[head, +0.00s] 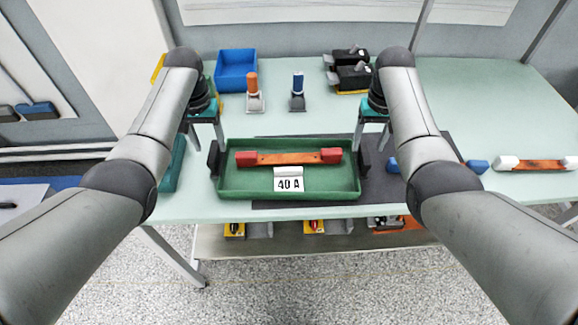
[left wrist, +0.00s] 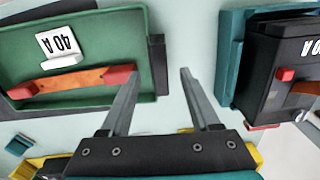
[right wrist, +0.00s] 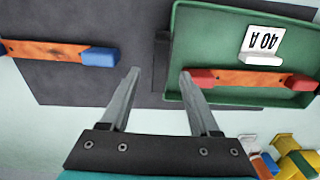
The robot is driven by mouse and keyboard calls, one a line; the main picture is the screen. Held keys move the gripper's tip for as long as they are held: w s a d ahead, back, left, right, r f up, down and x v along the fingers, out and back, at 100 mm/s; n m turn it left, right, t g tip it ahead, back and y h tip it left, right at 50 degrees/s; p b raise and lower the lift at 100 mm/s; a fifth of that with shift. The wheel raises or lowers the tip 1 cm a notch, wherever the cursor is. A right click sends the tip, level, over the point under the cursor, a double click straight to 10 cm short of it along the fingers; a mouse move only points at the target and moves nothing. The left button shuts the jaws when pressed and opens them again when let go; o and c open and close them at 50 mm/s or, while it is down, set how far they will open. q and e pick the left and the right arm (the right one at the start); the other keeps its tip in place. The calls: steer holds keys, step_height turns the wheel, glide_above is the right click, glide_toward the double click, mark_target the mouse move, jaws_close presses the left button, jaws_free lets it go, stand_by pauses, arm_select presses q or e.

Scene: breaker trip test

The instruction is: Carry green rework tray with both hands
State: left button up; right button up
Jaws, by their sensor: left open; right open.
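The green rework tray (head: 331,185) sits on the table, with a black handle at its left end (head: 214,160) and right end (head: 364,163). In it lie an orange bar with red ends (head: 290,158) and a white "40 A" card (head: 289,184). My left gripper (head: 206,148) is open at the left handle; in the left wrist view that handle (left wrist: 158,64) shows between the fingertips. My right gripper (head: 371,150) is open at the right handle; in the right wrist view that handle (right wrist: 161,62) shows between the fingertips. I cannot tell whether any finger touches.
A dark mat (head: 300,204) lies under the tray, with a blue-ended bar (head: 477,167) on it to the right, partly behind my right arm. A white-ended bar (head: 535,164) is farther right. A blue bin (head: 237,72) and black devices (head: 352,72) stand behind. The table's right back is clear.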

mark_target(212, 152)
arm_select(q)
steer(key=shift+f, duration=2.2)
arm_select(e)
steer(key=shift+f, duration=2.2)
arm_select(q)
steer(key=shift+c, duration=0.3)
arm_select(e)
steer(key=shift+c, duration=0.3)
arm_select(q)
jaws_close()
arm_select(e)
jaws_close()
steer(key=shift+r, duration=0.1)
